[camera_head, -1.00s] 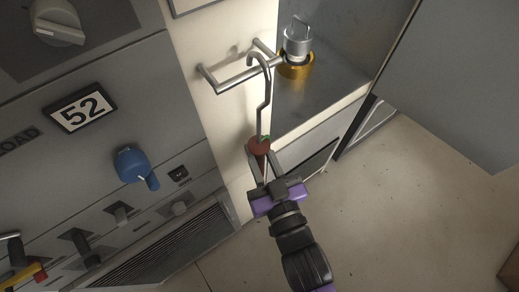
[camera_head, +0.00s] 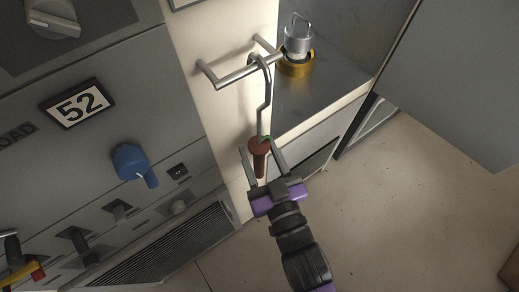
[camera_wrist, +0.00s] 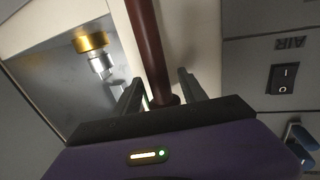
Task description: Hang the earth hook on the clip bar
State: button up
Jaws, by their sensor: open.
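The earth hook (camera_head: 263,97) is a grey metal rod with a curved top and a red-brown handle (camera_head: 259,160). Its curved top lies over the front rail of the metal clip bar (camera_head: 238,77), and the rod hangs down from it. My gripper (camera_head: 262,157) is open, with one finger on each side of the handle and gaps between. In the wrist view the handle (camera_wrist: 150,50) runs up between the two spread fingers (camera_wrist: 160,90). The wrist view does not show the hook's top or the bar.
A silver and gold fitting (camera_head: 297,60) stands in the open bay right of the bar. A grey panel with a blue knob (camera_head: 130,162) and a 52 plate (camera_head: 78,105) is at left. A grey door (camera_head: 460,90) stands at right. The floor (camera_head: 390,220) is clear.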

jog(key=b+v, duration=0.2)
jog(key=v, duration=0.5)
jog(key=shift+s+d+f, duration=0.15)
jog(key=shift+s+f, duration=0.25)
jog(key=s+d, duration=0.6)
jog(key=s, duration=0.3)
jog(key=shift+p, duration=0.4)
dwell(0.7)
dwell(0.5)
jog(key=s+d+r+m+g+h, duration=0.1)
jog(key=s+d+m+g+h, duration=0.1)
jog(key=s+d+h, duration=0.3)
jog(key=s+d+m, duration=0.1)
jog(key=s+d, duration=0.3)
jog(key=d, duration=0.1)
jog(key=shift+s+d+r+m+h, duration=0.2)
jog(key=shift+d+r+m+h, duration=0.1)
jog(key=shift+d+m+h, duration=0.1)
dwell(0.7)
